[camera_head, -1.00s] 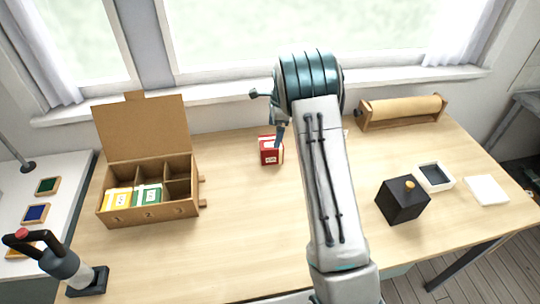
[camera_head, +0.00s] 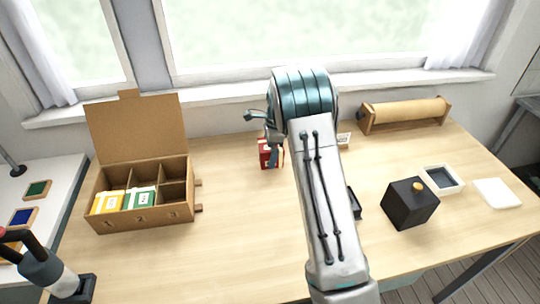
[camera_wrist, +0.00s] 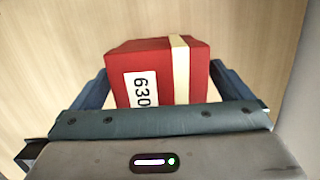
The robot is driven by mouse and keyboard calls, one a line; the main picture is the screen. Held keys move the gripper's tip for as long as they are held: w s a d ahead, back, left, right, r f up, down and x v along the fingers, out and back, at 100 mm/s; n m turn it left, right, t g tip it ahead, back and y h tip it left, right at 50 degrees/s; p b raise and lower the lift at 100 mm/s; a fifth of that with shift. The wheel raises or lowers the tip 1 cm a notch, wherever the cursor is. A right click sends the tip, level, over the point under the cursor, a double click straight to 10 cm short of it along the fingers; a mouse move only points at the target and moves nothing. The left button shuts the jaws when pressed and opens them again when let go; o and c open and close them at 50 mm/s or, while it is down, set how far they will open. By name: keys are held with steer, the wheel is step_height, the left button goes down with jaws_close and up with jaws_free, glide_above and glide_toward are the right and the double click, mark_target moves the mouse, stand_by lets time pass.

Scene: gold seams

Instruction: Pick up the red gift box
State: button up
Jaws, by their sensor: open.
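The red gift box (camera_head: 265,155) stands on the wooden table near the back middle, partly hidden by my gripper and arm in the head view. In the wrist view the red gift box (camera_wrist: 152,68) shows a cream ribbon band and a white label reading 630. My gripper (camera_wrist: 160,85) is open, with one blue finger on each side of the box. The fingertips are partly hidden behind the box, and I cannot tell whether they touch it. In the head view my gripper (camera_head: 268,140) is at the box.
An open cardboard box (camera_head: 150,222) with numbered compartments stands at left, holding a yellow box (camera_head: 108,202) and a green box (camera_head: 142,200). A black cube (camera_head: 410,204), a small tray (camera_head: 442,180) and a paper roll (camera_head: 404,112) are at right. The table's middle front is clear.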

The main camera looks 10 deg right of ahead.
steer(key=c, duration=1.2)
steer(key=shift+c, duration=0.2)
steer(key=shift+r, duration=0.15)
